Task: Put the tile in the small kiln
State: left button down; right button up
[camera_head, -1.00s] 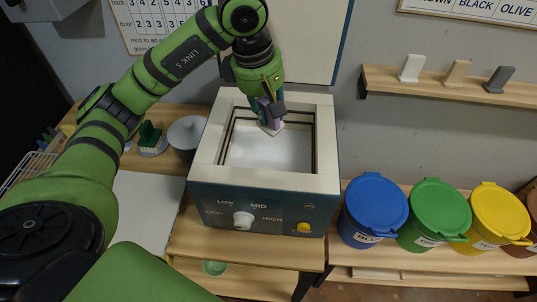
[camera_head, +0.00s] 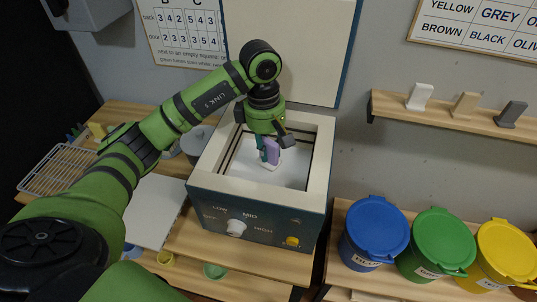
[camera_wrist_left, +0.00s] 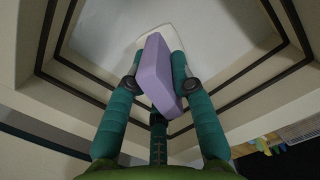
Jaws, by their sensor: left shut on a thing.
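The tile is a purple slab (camera_head: 273,150) with a white foot (camera_head: 270,167), seen inside the opening of the small kiln (camera_head: 209,180). My left gripper (camera_head: 268,147) reaches down into the kiln from above and is shut on the purple slab. In the left wrist view the purple slab (camera_wrist_left: 156,74) sits between the two teal fingers (camera_wrist_left: 155,88), with the white foot (camera_wrist_left: 165,38) behind it. The kiln's lid (camera_head: 285,50) stands open at the back. I cannot tell whether the foot touches the pale kiln floor (camera_head: 240,163). My right gripper is not in view.
The kiln front has a white dial (camera_head: 236,228) and a yellow button (camera_head: 292,241). Blue (camera_head: 374,228), green (camera_head: 435,240) and yellow (camera_head: 497,250) lidded buckets stand at the right. A wall shelf (camera_head: 460,115) holds tiles. A wire rack (camera_head: 60,170) lies at the left.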

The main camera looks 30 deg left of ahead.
aim_at(269, 158)
pick_arm(q)
notch_tip(269, 158, down, 2)
jog(key=shift+d+f+p, duration=0.1)
jog(key=shift+f+p, duration=0.15)
jog(key=shift+p, duration=0.2)
jog(key=shift+f, duration=0.4)
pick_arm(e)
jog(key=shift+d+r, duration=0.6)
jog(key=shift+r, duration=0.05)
pick_arm(q)
jog(key=shift+f, duration=0.15)
jog(key=c, duration=1.1)
grip_release()
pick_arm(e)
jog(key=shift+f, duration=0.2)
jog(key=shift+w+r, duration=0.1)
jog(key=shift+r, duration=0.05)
